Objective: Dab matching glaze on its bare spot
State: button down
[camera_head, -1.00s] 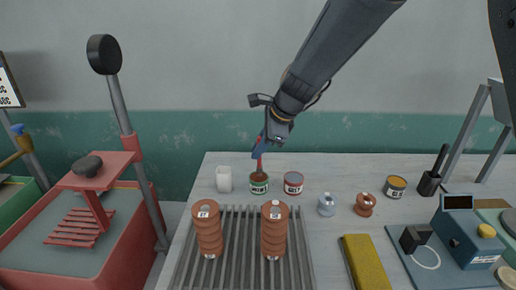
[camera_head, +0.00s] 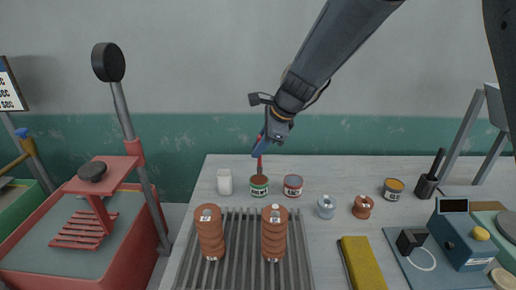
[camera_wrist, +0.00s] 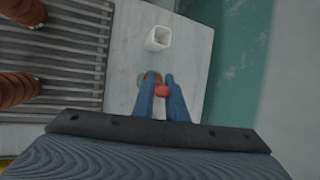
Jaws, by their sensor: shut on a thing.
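My gripper (camera_head: 260,150) has blue fingers shut on a red brush-like tool (camera_head: 260,168). The tool points down at the top of a glaze jar with a green label (camera_head: 259,188); I cannot tell how deep its tip is. In the wrist view the tool's red end (camera_wrist: 162,90) shows between the fingers. A glaze jar with a red label (camera_head: 293,187) stands just right, and one with a yellow-brown top (camera_head: 393,190) farther right. Two ribbed terracotta pieces, left (camera_head: 210,235) and right (camera_head: 273,240), stand on the rack with pale marks on them. Their bare spots are not clear.
A white cup (camera_head: 225,182) stands left of the green-label jar. A grey-blue small pot (camera_head: 326,207), a brown small pot (camera_head: 362,207), a yellow block (camera_head: 361,264) and a blue device (camera_head: 463,236) are to the right.

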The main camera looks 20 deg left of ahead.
jog(key=shift+r+p, duration=2.25)
jog(key=shift+r, duration=0.3)
jog(key=shift+f, duration=0.1)
